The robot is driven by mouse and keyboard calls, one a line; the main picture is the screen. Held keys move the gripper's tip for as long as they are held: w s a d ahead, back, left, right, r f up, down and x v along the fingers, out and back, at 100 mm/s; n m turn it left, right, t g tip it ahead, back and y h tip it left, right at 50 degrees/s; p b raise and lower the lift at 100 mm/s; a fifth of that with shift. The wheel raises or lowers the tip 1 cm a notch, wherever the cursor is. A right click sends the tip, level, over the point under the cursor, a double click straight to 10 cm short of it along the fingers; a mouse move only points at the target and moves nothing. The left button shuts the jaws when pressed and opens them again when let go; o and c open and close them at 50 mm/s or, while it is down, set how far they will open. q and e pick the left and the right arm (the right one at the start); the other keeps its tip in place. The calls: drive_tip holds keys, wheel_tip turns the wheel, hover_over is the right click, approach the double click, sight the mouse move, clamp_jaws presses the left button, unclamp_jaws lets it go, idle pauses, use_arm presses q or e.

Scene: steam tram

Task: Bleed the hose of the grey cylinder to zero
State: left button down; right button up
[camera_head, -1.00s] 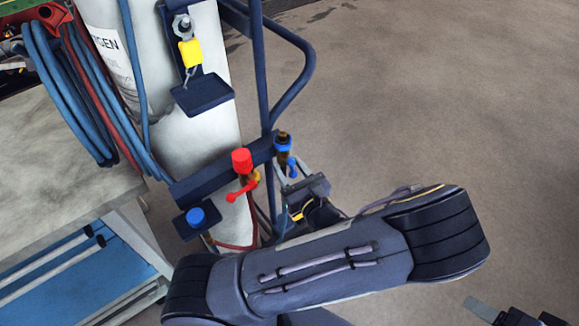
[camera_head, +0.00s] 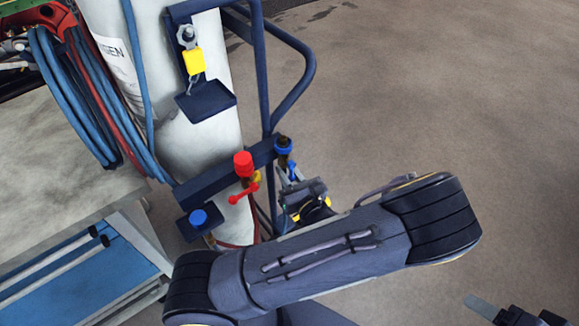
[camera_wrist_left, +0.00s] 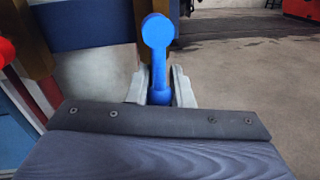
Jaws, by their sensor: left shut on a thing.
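The pale grey cylinder (camera_head: 190,150), with a label ending in "GEN", stands upright at upper left in the head view. On the dark blue bar across it are a red-capped valve (camera_head: 243,165) with a red lever, and a blue-capped valve (camera_head: 283,146) with a blue lever (camera_head: 292,172). My left gripper (camera_head: 297,184) is at the blue lever. In the left wrist view its jaws (camera_wrist_left: 160,90) are shut on the lower part of the blue lever (camera_wrist_left: 158,45), which stands upright between them. A likely part of my right gripper (camera_head: 483,306) shows at lower right, cut off.
A blue hose (camera_head: 50,85) and a red hose (camera_head: 100,85) hang coiled at left. A workbench with blue drawers (camera_head: 85,295) stands at lower left. A dark blue trolley rail (camera_head: 300,85) rises behind the valves. The floor at right is open.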

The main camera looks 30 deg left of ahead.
use_arm(q)
drive_tip(key=c, duration=1.3)
unclamp_jaws()
drive_tip(key=b+v, duration=0.1)
drive_tip(key=v, duration=0.7)
drive_tip(key=shift+a, duration=0.1)
